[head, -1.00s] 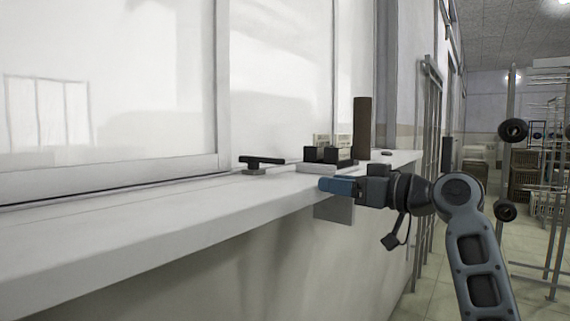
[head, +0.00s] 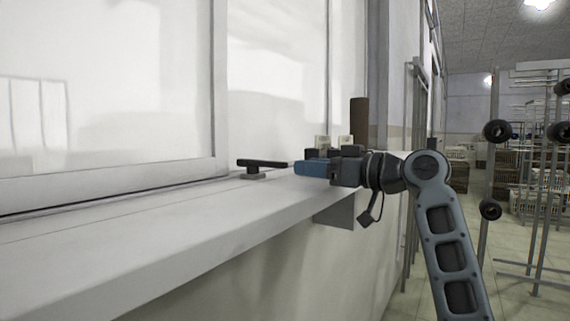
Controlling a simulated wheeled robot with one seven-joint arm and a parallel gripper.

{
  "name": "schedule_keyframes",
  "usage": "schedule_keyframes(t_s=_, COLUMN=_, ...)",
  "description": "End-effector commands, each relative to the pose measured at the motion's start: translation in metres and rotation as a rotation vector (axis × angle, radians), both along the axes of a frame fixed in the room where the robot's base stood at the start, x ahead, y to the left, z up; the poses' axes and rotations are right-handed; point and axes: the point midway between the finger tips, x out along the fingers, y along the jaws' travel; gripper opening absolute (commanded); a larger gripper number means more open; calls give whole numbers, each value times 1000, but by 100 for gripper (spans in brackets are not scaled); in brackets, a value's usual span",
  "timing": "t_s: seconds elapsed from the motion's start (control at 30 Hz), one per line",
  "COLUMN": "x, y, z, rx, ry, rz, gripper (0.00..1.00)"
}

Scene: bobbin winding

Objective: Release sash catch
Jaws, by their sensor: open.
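The sash catch (head: 263,163) is a dark flat lever on a small dark base, on the white sill close to the foot of the window frame. Its lever points right, toward my gripper. My gripper (head: 297,168) has blue fingers and reaches in from the right over the sill. Its tips are at the right end of the lever in the picture; I cannot tell whether they touch it. The gripper is open and I see nothing held in it. The window sash (head: 120,175) has a white frame with pale panes.
The white sill (head: 150,233) is bare to the left. Behind my gripper stand small pale blocks (head: 345,141) in dark holders and a tall brown cylinder (head: 358,122). A grey bracket (head: 335,212) is under the sill. Metal racks with dark spools (head: 497,131) stand at the right.

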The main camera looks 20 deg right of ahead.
Motion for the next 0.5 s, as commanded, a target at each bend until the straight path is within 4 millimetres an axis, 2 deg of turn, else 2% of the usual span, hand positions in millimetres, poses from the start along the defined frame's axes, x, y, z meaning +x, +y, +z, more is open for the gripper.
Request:
schedule_keyframes(t_s=0.3, x=38, y=29, z=2, rx=0, ry=1, rz=1, gripper=45)
schedule_keyframes(t_s=0.5, x=49, y=36, z=0, rx=0, ry=1, rz=-1, gripper=45)
